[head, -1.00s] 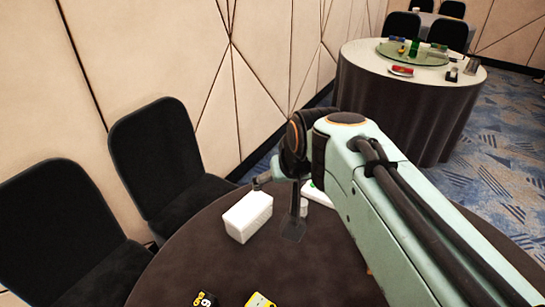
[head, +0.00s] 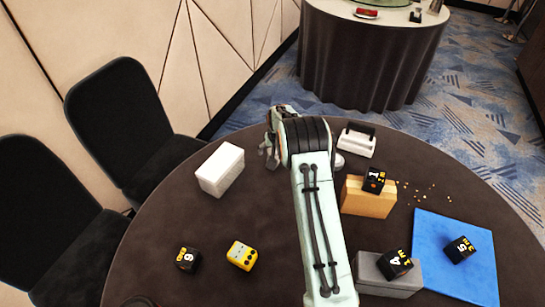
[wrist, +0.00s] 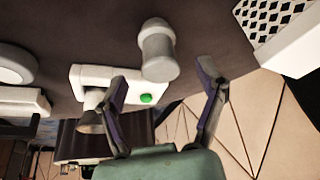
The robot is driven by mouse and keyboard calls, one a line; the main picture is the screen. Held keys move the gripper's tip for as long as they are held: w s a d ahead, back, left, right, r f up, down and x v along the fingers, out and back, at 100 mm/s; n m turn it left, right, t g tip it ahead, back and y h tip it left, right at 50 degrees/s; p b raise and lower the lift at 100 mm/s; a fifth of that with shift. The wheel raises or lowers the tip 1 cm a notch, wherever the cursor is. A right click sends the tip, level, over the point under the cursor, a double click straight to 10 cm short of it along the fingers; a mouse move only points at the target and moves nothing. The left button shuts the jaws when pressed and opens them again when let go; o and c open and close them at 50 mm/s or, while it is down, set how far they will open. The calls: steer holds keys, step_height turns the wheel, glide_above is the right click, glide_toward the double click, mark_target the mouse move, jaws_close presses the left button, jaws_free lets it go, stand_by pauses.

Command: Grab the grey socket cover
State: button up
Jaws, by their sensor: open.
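A pale grey rounded piece with a collar (wrist: 157,50) is at the top centre of the wrist view. It may be the grey socket cover, but I cannot be sure. My gripper (wrist: 163,78) is open, with one finger on each side of the lower end of this piece in the picture; I see no contact. In the head view my gripper (head: 269,153) is near the far side of the round table (head: 240,285), right of the white box, partly hidden by my arm. A grey block (head: 370,274) lies under a black die at the front right.
The white box (head: 221,169) stands left of my gripper; its perforated side shows in the wrist view (wrist: 270,15). A white device (head: 357,139), a wooden block (head: 367,198), a blue mat (head: 455,240), dice and crumbs are to the right. The front left holds a yellow die (head: 242,255).

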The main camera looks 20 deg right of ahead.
steer(key=shift+x, duration=1.3)
steer(key=c, duration=1)
steer(key=shift+o, duration=0.2)
